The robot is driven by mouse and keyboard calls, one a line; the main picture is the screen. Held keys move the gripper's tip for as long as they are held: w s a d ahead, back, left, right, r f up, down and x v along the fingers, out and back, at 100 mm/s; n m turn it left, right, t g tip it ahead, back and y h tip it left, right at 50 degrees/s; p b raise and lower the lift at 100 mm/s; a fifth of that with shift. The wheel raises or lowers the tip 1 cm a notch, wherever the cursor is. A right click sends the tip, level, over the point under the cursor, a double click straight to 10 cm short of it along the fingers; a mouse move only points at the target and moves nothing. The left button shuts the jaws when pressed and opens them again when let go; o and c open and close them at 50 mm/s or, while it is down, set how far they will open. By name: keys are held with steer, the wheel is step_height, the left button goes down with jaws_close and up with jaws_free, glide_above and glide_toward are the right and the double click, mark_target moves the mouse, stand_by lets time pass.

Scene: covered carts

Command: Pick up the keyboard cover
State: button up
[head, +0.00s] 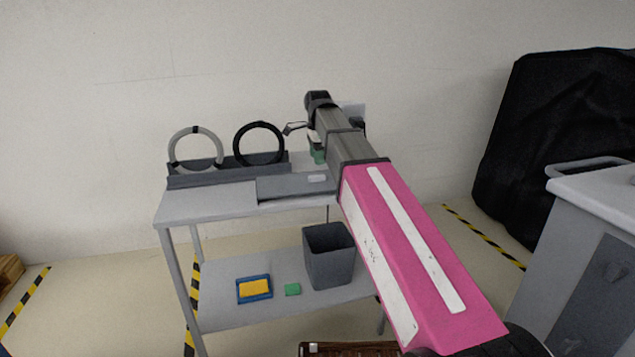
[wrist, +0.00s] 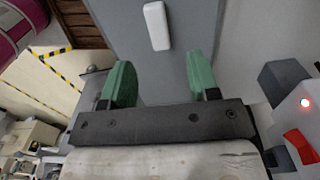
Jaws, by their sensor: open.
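The keyboard cover (head: 290,187) looks like a flat grey panel with a small pale handle (head: 317,178), lying at the front edge of the grey cart top (head: 205,203). In the wrist view the grey panel (wrist: 185,30) fills the upper middle, with the white handle (wrist: 157,26) on it. My gripper (wrist: 160,80) is open, its two green fingers apart with nothing held between them. The handle lies beyond the fingertips, roughly in line with the gap. In the head view my gripper (head: 317,150) is partly hidden behind my arm, above the back of the cart.
A grey ring (head: 196,131) and a black ring (head: 259,124) stand in a dark rack behind the cover. The lower shelf holds a dark bin (head: 330,257), a blue tray (head: 254,298) with a yellow block, and a green block (head: 292,290). A grey cabinet (head: 590,230) stands right.

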mark_target(317, 176)
steer(key=shift+s+a+f, duration=0.1)
steer(key=shift+f, duration=1.7)
steer(key=shift+s+a+f, duration=0.1)
steer(key=shift+f, duration=1.65)
jaws_close()
